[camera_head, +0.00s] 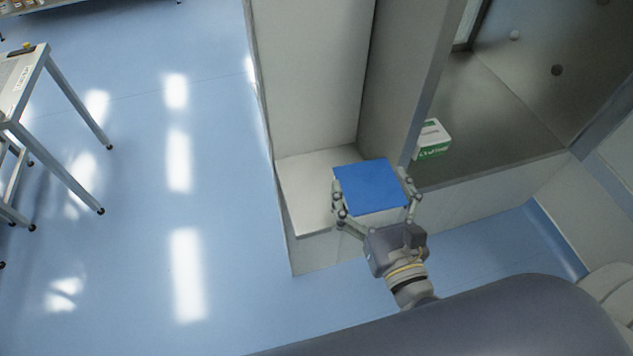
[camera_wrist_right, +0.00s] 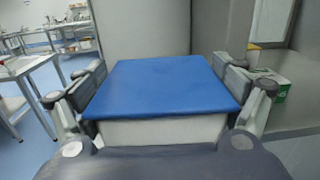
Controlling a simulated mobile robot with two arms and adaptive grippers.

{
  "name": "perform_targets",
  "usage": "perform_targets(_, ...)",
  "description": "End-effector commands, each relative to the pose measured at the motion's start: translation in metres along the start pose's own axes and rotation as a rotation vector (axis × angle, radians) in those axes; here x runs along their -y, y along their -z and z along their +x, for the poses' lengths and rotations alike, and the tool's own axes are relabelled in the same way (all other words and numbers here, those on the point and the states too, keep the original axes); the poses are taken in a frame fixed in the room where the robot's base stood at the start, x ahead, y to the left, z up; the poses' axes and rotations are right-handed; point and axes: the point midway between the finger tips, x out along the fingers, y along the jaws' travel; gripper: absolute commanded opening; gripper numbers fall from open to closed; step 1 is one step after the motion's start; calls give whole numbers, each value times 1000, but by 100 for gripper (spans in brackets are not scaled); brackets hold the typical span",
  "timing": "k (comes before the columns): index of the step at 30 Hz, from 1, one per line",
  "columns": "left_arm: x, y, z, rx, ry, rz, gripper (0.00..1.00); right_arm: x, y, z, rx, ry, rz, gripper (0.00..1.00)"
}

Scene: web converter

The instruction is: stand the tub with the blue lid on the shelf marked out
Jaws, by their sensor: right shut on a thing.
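The tub has a blue lid (camera_head: 370,186) and pale sides. My right gripper (camera_head: 377,190) is shut on the tub, with a finger on each side of it. The right wrist view shows the lid (camera_wrist_right: 165,85) level between the fingers and the pale front wall (camera_wrist_right: 160,131) below it. A pale shelf (camera_head: 303,185) lies in a recess below and behind the tub in the head view. The tub covers part of that shelf, and I cannot tell whether it touches it. No marking shows on the shelf. My left gripper is not in view.
A white and green box (camera_head: 432,139) sits right of the recess, behind the upright divider (camera_head: 420,85). A tall panel (camera_head: 310,75) bounds the recess at the left and back. A metal table (camera_head: 25,80) stands far left, with open blue floor (camera_head: 140,200) between.

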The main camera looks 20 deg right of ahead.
Motion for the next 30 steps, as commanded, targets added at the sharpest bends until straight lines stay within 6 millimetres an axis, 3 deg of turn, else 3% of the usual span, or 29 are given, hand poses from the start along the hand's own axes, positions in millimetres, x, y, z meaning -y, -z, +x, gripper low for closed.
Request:
perform_targets(9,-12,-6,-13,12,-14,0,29,-37,-12,81,14,-5,15,62)
perform_targets(15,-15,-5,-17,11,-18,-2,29,-60,-19,115,3,-31,1,62)
perform_targets(19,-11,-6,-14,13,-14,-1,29,-66,-12,123,-6,-38,-6,62)
perform_targets(24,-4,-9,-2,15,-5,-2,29,-67,22,123,-9,-39,-7,62)
perform_targets(30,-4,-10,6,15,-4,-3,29,-66,44,123,-4,-40,-7,62)
